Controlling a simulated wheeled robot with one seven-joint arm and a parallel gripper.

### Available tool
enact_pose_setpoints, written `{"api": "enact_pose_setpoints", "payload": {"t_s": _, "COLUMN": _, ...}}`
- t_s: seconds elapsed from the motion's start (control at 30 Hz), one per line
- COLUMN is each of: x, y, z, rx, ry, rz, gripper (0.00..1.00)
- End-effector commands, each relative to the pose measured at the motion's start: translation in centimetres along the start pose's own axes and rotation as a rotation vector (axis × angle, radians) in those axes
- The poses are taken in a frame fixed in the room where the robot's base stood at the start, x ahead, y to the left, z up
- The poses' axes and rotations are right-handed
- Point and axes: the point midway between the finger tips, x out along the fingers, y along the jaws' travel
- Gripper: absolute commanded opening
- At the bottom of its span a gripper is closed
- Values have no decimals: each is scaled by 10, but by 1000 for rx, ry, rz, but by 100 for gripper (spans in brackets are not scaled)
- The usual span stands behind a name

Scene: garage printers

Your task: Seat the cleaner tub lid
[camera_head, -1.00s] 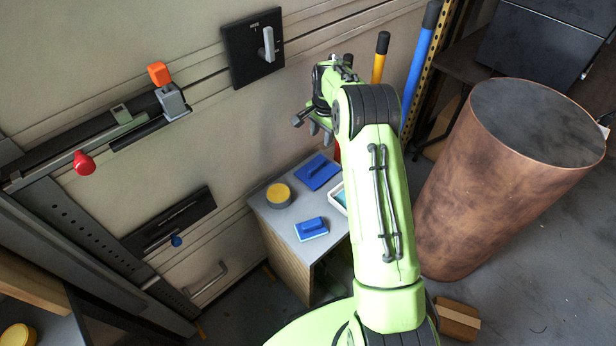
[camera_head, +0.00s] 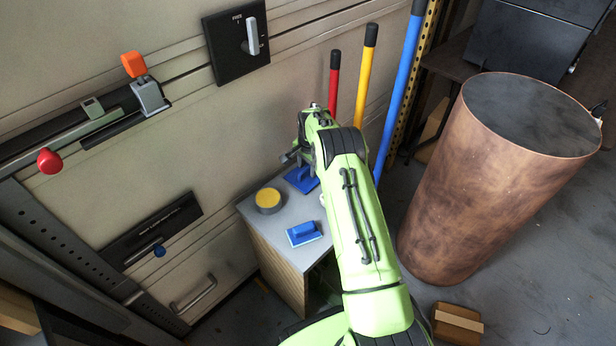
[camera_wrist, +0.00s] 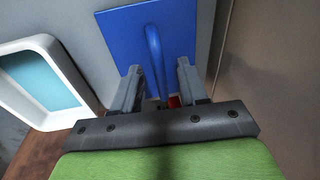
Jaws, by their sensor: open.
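The blue square lid (camera_head: 300,182) lies flat on the small grey-topped cabinet, partly covered by my arm. In the wrist view the lid (camera_wrist: 115,33) has an upright bar handle (camera_wrist: 153,55) at its middle. My gripper (camera_wrist: 158,85) is open, its two fingers on either side of the handle with gaps showing. Whether the fingertips touch the lid I cannot tell. The white tub (camera_wrist: 68,57), open with teal liquid inside, stands left of the lid in the wrist view. In the head view my arm hides nearly all of the tub.
Red (camera_head: 334,80), yellow (camera_head: 366,75) and blue (camera_head: 402,90) poles stand behind. A large copper drum (camera_head: 480,180) stands right. A panel wall borders the left.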

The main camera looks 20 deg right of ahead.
Motion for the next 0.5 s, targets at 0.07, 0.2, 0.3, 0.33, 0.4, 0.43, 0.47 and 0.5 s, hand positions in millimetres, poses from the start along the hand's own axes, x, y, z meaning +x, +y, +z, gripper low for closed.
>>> {"api": "enact_pose_setpoints", "payload": {"t_s": 0.07, "x": -2, "y": -1, "z": 0, "rx": 0, "ry": 1, "rz": -2, "gripper": 43}}
{"api": "enact_pose_setpoints", "payload": {"t_s": 0.2, "x": -3, "y": -1, "z": 0, "rx": 0, "ry": 1, "rz": -1, "gripper": 28}}
{"api": "enact_pose_setpoints", "payload": {"t_s": 0.3, "x": -3, "y": -1, "z": 0, "rx": -1, "ry": 1, "rz": -1, "gripper": 12}}
{"api": "enact_pose_setpoints", "payload": {"t_s": 0.33, "x": -3, "y": -1, "z": 0, "rx": -1, "ry": 1, "rz": -1, "gripper": 8}}
{"api": "enact_pose_setpoints", "payload": {"t_s": 0.4, "x": -3, "y": -1, "z": 0, "rx": -1, "ry": 1, "rz": -1, "gripper": 0}}
{"api": "enact_pose_setpoints", "payload": {"t_s": 0.43, "x": -3, "y": -1, "z": 0, "rx": -1, "ry": 1, "rz": -1, "gripper": 0}}
{"api": "enact_pose_setpoints", "payload": {"t_s": 0.47, "x": -3, "y": -1, "z": 0, "rx": 0, "ry": 1, "rz": -1, "gripper": 0}}
{"api": "enact_pose_setpoints", "payload": {"t_s": 0.5, "x": -3, "y": -1, "z": 0, "rx": -1, "ry": 1, "rz": -1, "gripper": 0}}
